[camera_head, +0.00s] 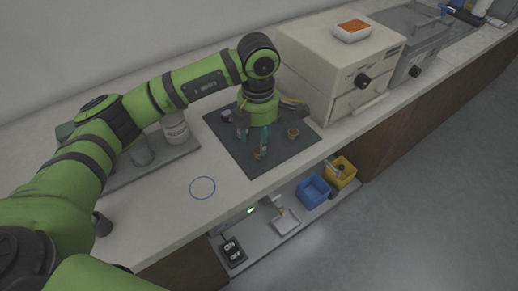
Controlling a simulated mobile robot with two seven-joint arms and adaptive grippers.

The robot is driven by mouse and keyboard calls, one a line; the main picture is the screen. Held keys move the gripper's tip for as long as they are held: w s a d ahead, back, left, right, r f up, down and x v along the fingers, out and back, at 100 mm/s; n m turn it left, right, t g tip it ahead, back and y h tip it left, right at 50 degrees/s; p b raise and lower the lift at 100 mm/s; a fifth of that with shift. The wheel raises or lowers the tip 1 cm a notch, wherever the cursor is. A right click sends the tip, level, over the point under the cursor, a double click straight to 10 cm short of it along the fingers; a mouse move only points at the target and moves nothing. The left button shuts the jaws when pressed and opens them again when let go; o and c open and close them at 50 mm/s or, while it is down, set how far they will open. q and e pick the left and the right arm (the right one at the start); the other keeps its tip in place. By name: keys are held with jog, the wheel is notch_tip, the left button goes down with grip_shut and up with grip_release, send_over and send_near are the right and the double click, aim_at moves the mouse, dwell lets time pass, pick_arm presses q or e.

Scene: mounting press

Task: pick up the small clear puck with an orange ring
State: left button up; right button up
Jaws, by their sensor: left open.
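A small orange-brown item (293,133) sits on the mat to the right of the fingers. Another small orange-brown item (257,154) shows low by the fingertips, partly hidden. Either could be the clear puck with an orange ring; they are too small to tell. I cannot tell whether the fingers touch anything. My right gripper is not in view.
A beige box-shaped machine (318,60) with a black knob stands right behind the mat, carrying a white tray (340,36) of orange granules. A grey tray (165,167) with containers lies left. A blue circle (202,188) marks clear counter. Blue (313,191) and yellow (345,174) bins sit below.

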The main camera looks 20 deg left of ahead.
aim_at(258, 151)
pick_arm(q)
notch_tip(258, 151, down, 4)
jog(key=shift+f+p, duration=0.1)
jog(key=shift+p, duration=0.45)
jog(key=c, duration=1)
